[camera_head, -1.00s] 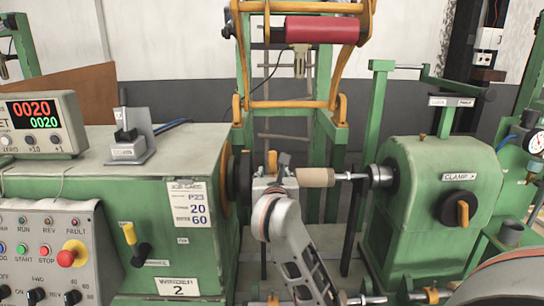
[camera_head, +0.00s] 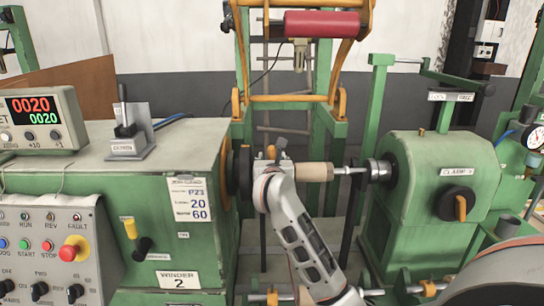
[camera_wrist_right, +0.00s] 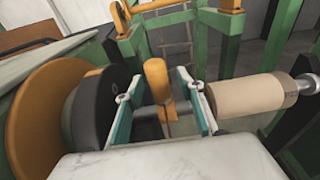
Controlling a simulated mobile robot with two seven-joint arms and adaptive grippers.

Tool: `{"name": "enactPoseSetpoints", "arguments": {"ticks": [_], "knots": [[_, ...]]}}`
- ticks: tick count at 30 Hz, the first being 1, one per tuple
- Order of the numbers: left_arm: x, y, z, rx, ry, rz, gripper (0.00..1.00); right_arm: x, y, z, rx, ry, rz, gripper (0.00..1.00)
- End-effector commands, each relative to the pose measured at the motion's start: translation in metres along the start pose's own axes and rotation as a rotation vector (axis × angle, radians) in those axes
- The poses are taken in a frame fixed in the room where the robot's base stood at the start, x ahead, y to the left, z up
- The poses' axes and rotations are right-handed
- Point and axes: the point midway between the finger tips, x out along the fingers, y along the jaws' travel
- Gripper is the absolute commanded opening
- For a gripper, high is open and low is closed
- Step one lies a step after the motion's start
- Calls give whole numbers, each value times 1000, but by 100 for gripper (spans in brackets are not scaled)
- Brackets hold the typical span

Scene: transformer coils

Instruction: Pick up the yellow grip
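A yellow-orange grip (camera_wrist_right: 156,78) stands upright between the fingers of my right gripper (camera_wrist_right: 163,104) in the right wrist view. The fingers are spread, with teal inner sides, and gaps show beside the grip. In the head view my right gripper (camera_head: 271,163) is at the spindle line, between the dark disc on the left and the tan cylinder (camera_head: 314,172). Only a small orange part (camera_head: 270,152) shows there; my wrist hides the rest. My left gripper is not in view.
The green winder housing (camera_head: 150,190) stands left and the green tailstock (camera_head: 425,180) right, with an orange-handled clamp knob (camera_head: 457,204). In the wrist view an orange disc (camera_wrist_right: 45,120) and a black disc (camera_wrist_right: 90,105) are close left of the fingers.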

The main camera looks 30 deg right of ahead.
Motion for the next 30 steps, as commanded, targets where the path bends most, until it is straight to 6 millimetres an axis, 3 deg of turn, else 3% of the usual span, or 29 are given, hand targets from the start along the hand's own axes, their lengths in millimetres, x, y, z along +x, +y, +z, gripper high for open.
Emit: {"name": "enactPoseSetpoints", "arguments": {"ticks": [2, 6, 20, 26, 30], "knots": [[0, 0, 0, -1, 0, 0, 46, 0, 0, 0, 0, 0, 0, 33], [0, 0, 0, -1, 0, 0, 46, 0, 0, 0, 0, 0, 0, 0], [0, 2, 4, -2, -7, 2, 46, -1, 0, 6, 2, 0, 0, 0], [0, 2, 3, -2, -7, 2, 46, -5, 0, 29, 3, -4, 0, 0], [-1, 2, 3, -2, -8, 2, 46, -9, 0, 58, 5, -5, 0, 0]]}}
